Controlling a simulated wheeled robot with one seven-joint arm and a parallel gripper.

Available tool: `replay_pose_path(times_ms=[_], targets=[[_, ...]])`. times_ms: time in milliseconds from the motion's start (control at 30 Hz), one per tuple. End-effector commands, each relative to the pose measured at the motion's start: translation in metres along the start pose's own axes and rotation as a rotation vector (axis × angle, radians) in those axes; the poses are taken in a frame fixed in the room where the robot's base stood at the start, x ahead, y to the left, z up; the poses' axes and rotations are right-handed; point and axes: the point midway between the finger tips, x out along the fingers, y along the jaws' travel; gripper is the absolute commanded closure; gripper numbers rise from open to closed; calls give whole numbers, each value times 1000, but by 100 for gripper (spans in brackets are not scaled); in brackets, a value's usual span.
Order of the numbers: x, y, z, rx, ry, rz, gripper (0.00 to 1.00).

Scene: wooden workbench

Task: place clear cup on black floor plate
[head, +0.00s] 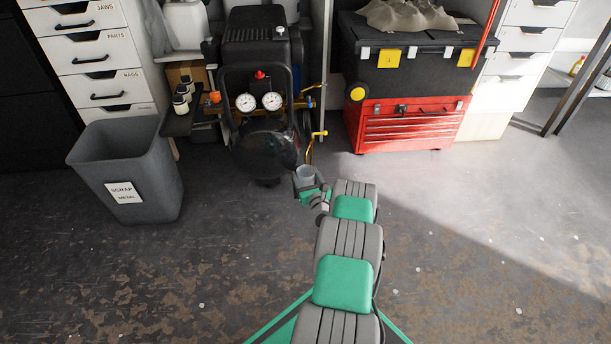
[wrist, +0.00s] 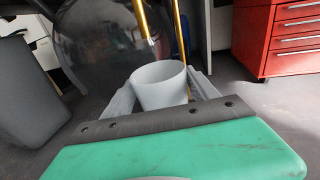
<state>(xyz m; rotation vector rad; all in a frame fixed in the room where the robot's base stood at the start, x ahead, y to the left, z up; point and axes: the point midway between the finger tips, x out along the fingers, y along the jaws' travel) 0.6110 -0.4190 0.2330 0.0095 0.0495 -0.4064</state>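The clear cup (head: 306,174) is a small, pale, translucent cup at the far end of my arm, in front of the compressor. It also shows in the wrist view (wrist: 160,88), upright with its open rim facing up. My gripper (head: 303,182) has its two grey fingers along either side of the cup, in contact with it as far as I can see. The cup's lower part is hidden behind the gripper body. I cannot make out a black floor plate in either view.
A black air compressor (head: 258,95) with gauges and yellow pipes stands just beyond the cup. A grey scrap metal bin (head: 128,165) stands left, and a red tool chest (head: 412,125) right. White drawers (head: 95,55) stand back left. The floor on both sides of my arm is clear.

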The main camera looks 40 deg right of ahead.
Motion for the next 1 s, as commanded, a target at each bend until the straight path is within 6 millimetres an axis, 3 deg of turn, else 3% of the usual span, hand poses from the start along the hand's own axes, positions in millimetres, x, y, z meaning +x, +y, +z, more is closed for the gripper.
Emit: replay_pose_path(times_ms=[167, 500, 900, 1000], targets=[[0, 1, 0, 0, 0, 1, 16], [-2, 1, 6, 0, 0, 1, 16], [-97, 0, 7, 4, 2, -2, 16], [-112, 1, 6, 3, 2, 1, 16]])
